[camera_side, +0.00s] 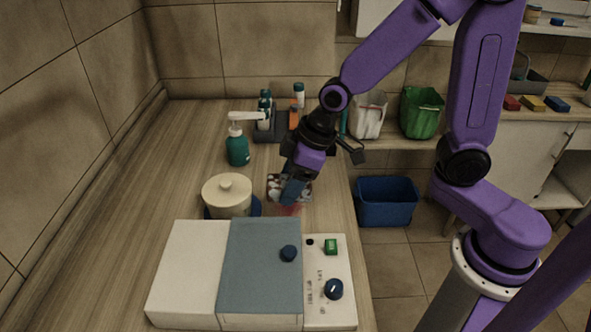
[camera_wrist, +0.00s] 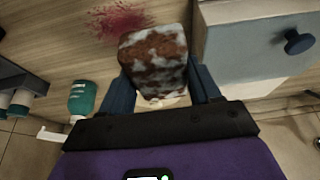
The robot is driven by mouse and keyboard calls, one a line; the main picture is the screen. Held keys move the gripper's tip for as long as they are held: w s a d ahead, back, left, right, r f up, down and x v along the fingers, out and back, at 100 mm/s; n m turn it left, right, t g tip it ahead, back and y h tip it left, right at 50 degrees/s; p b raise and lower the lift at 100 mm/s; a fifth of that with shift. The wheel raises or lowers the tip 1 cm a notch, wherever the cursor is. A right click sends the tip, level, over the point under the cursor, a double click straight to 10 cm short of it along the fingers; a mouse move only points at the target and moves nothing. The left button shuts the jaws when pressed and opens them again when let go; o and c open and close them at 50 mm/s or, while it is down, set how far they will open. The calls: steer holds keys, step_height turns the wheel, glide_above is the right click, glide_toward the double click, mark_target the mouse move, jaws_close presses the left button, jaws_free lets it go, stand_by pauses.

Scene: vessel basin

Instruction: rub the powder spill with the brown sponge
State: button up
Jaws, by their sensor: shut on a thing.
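My gripper (camera_side: 291,190) reaches down over the wooden counter, its blue fingers closed on the brown sponge (camera_wrist: 155,55). In the wrist view the sponge is a block mottled brown and white, held between the two fingers. In the side view the sponge (camera_side: 304,187) is partly hidden behind the fingers. The powder spill (camera_wrist: 118,20) is a reddish-pink smear on the counter, to the upper left of the sponge in the wrist view. In the side view the spill (camera_side: 290,210) shows just below the sponge, partly covered. I cannot tell whether the sponge touches the counter.
A lidded cream pot (camera_side: 227,195) stands left of the spill. A white unit with a grey-blue panel (camera_side: 262,270) and knobs is in front. A teal pump bottle (camera_side: 237,149) and a dark caddy (camera_side: 265,132) stand behind. A blue bin (camera_side: 387,203) is on the floor right.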

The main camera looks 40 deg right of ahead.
steer(key=shift+f, duration=3.9)
steer(key=shift+w+d+f, duration=0.1)
steer(key=shift+w+d, duration=0.35)
steer(key=shift+w, duration=0.05)
steer(key=shift+c, duration=0.4)
steer(key=shift+w+d, duration=3.5)
steer(key=shift+d, duration=0.05)
steer(key=shift+s+a, duration=4.05)
steer(key=shift+a, duration=0.05)
steer(key=shift+w+a, duration=0.15)
steer(key=shift+w, duration=0.3)
steer(key=shift+w+d, duration=3.75)
steer(key=shift+d, duration=0.2)
steer(key=shift+s+a, duration=3.9)
steer(key=shift+a, duration=0.05)
steer(key=shift+a+r, duration=0.2)
steer(key=shift+r, duration=0.9)
steer(key=shift+d+r, duration=0.15)
steer(key=shift+r, duration=2.8)
